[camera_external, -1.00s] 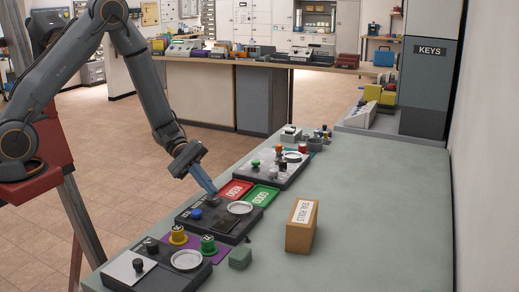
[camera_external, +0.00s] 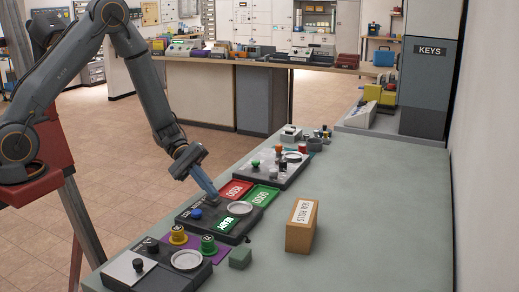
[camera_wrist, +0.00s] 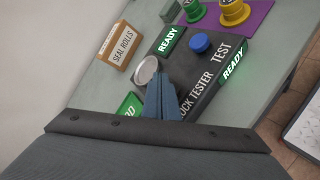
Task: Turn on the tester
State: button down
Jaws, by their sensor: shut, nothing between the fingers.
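The lock tester (camera_external: 216,215) is a dark box on the table, with a blue button (camera_external: 196,214), a round silver dish (camera_external: 240,208) and a lit green READY display (camera_external: 225,224). In the wrist view the READY display (camera_wrist: 170,40) glows green, and a second READY sign (camera_wrist: 233,65) glows on the tester's side. The blue button (camera_wrist: 200,43) shows beside the word TEST. My gripper (camera_external: 217,200) is shut and empty, its blue fingertips down at the tester's far part. The fingers (camera_wrist: 162,85) hide what lies under them; contact cannot be told.
Red (camera_external: 236,189) and green (camera_external: 262,196) trays lie just behind the tester. A purple mat with yellow (camera_external: 178,235) and green (camera_external: 208,243) knobs is in front. A SEAL ROLLS box (camera_external: 301,226) stands to the right. The table's right side is clear.

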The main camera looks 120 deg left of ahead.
jog(key=shift+r, duration=0.1)
jog(key=shift+s+r+p, duration=0.25)
jog(key=shift+r+p, duration=0.1)
jog(key=shift+r, duration=0.3)
jog(key=r+p, duration=0.1)
jog(key=s+r+p, duration=0.1)
jog(key=r, duration=0.1)
jog(key=r+p, duration=0.1)
jog(key=shift+s+r, duration=0.25)
jog(key=shift+r, duration=0.1)
dwell(0.4)
